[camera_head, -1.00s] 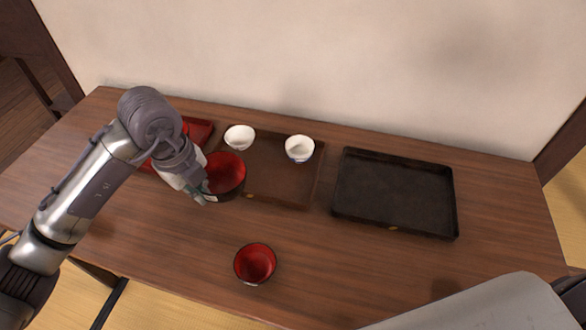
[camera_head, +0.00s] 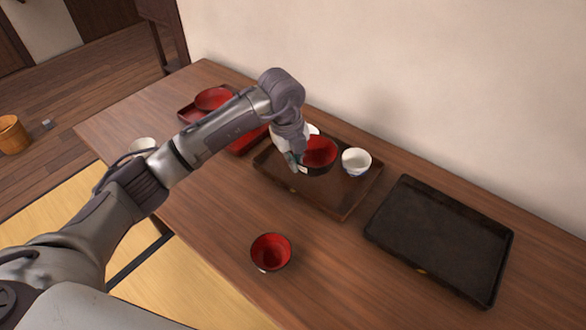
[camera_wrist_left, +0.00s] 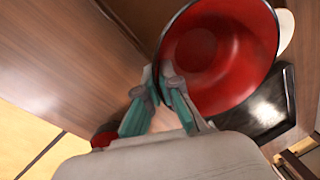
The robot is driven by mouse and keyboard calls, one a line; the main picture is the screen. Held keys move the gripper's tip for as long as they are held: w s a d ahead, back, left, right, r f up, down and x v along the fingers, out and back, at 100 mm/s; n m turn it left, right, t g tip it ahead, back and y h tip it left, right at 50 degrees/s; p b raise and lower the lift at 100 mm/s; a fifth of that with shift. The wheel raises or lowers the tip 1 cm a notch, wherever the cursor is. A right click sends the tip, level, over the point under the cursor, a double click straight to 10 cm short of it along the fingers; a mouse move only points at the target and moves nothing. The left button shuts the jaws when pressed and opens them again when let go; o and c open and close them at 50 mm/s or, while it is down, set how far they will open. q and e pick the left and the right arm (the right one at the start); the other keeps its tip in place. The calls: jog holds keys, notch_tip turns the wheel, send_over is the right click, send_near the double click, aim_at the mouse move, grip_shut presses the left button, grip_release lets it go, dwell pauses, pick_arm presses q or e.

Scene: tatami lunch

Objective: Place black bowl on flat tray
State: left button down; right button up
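A black bowl with a red inside (camera_head: 319,152) is over the flat brown tray (camera_head: 330,203). My left gripper (camera_head: 301,164) is at the bowl's left side. In the left wrist view, the fingers (camera_wrist_left: 163,78) are closed at the rim of the bowl (camera_wrist_left: 225,55). The bowl looks close above the tray, but I cannot tell whether it touches it. A second black bowl with a red inside (camera_head: 270,252) stands on the table in front of the tray. My right gripper is not in view.
A white bowl (camera_head: 357,161) stands on the brown tray, right of the held bowl; another (camera_head: 314,129) is mostly hidden behind it. A dark tray (camera_head: 440,240) lies empty at right. A red bowl (camera_head: 213,97) is at the left, near red trays. A white cup (camera_head: 142,145) stands near the left edge.

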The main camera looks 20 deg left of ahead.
pick_arm(q)
jog(key=shift+w+a+f, duration=0.55)
jog(key=shift+a+f, duration=0.2)
jog(key=shift+a, duration=0.05)
notch_tip(320, 180, down, 3)
jog(key=shift+f+p, duration=0.1)
jog(key=shift+p, duration=0.2)
jog(key=shift+f, duration=0.3)
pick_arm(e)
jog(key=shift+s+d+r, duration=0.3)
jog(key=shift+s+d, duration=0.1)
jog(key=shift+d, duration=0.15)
pick_arm(q)
jog(key=shift+f, duration=0.15)
jog(key=c, duration=1.3)
grip_release()
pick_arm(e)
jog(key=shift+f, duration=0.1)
